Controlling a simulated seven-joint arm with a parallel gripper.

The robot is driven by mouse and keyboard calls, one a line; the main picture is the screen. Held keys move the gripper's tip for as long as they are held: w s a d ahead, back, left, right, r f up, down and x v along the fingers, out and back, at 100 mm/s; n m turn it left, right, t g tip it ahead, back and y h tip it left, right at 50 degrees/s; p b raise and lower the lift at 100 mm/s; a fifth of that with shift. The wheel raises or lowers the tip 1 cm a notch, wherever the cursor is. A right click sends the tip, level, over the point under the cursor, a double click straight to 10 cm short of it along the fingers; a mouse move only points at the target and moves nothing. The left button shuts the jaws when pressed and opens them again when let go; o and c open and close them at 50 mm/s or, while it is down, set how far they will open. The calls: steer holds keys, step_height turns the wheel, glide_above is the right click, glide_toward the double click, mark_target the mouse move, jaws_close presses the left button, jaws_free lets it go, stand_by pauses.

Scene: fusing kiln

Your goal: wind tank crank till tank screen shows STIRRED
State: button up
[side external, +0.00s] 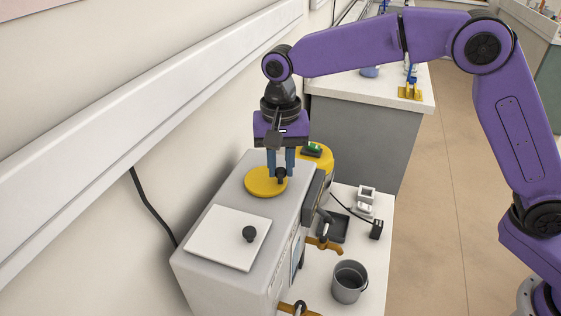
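A round yellow disc (258,186) with an upright dark knob (281,176) lies on top of a large grey box-shaped unit (230,192); it looks like the crank. My gripper (281,174) points straight down over the disc. Its two blue fingers stand close on either side of the knob, with no clear gap, and appear shut on it. A small dark box with a green face (312,149) sits by a second yellow round part (325,162) behind. I cannot read any text on it, nor tell for sure whether it is the tank screen.
A white plate with a dark knob (228,238) lies on the unit's near top. Brass-coloured taps (325,244), a grey bucket (349,282), a dark tray (333,226) and small cabled devices (366,195) are to the right. The wall is close on the left.

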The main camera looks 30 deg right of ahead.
jaws_close()
